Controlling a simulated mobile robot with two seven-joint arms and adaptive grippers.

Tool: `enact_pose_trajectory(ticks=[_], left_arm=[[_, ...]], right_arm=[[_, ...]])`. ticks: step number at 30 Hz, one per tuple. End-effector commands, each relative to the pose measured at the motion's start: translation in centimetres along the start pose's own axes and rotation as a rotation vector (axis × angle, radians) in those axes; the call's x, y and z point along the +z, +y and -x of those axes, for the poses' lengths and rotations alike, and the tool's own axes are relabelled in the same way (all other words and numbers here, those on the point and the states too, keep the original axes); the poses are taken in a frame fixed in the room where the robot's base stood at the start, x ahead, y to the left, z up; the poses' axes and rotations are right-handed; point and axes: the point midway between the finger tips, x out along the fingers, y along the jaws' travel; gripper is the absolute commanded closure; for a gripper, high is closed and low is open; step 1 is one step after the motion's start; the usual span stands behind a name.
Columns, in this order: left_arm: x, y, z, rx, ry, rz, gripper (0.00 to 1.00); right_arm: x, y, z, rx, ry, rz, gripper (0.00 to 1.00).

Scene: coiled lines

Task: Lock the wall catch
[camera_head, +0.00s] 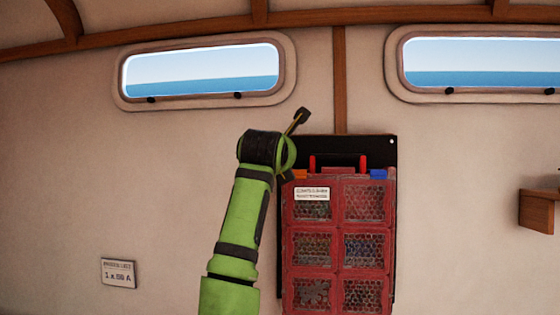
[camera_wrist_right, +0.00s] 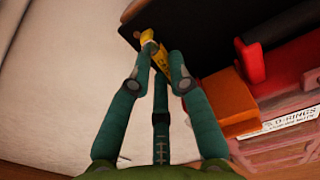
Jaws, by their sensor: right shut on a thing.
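The wall catch appears as a yellow lever with dark lettering (camera_wrist_right: 162,60) in the right wrist view, at the edge of the black backboard (camera_wrist_right: 200,30). My right gripper (camera_wrist_right: 160,57) is shut on this yellow lever, with finger pads on either side of it. In the head view my green right arm rises in front of the wall, and its wrist hides the fingers. A thin yellow piece with a dark end (camera_head: 303,115) sticks out above the wrist, near the top left corner of the backboard (camera_head: 345,148). My left gripper is not in view.
A red case (camera_head: 338,240) with mesh-fronted compartments hangs on the backboard, just right of my arm. Red handles (camera_head: 363,162) and an orange block (camera_wrist_right: 225,95) sit at its top. A brown shelf (camera_head: 538,210) juts out at right. The wall left of my arm is mostly bare.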

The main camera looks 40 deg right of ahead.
Motion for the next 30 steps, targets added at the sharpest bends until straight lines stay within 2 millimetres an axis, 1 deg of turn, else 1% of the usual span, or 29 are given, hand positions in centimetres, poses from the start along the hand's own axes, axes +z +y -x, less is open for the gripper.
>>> enact_pose_trajectory(ticks=[1, 7, 20, 21, 22, 23, 30], left_arm=[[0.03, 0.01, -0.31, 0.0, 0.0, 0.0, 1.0], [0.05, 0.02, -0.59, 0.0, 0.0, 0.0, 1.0], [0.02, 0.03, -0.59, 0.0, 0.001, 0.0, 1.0], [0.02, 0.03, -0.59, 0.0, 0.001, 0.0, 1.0], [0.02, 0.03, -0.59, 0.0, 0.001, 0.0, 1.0], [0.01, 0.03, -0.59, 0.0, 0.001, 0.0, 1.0], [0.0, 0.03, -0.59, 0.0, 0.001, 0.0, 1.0]], right_arm=[[-0.12, -0.07, -0.01, 0.0, -0.001, 0.019, 1.0], [-0.01, -0.18, 0.01, 0.0, -0.001, 0.072, 1.0], [0.09, -0.2, 0.02, -0.001, -0.002, 0.086, 1.0], [0.09, -0.2, 0.02, -0.001, -0.002, 0.086, 0.72], [0.09, -0.21, 0.02, -0.001, -0.002, 0.086, 0.6], [0.09, -0.21, 0.01, -0.001, -0.002, 0.086, 0.56], [0.04, -0.2, 0.0, -0.001, -0.001, 0.084, 0.56]])
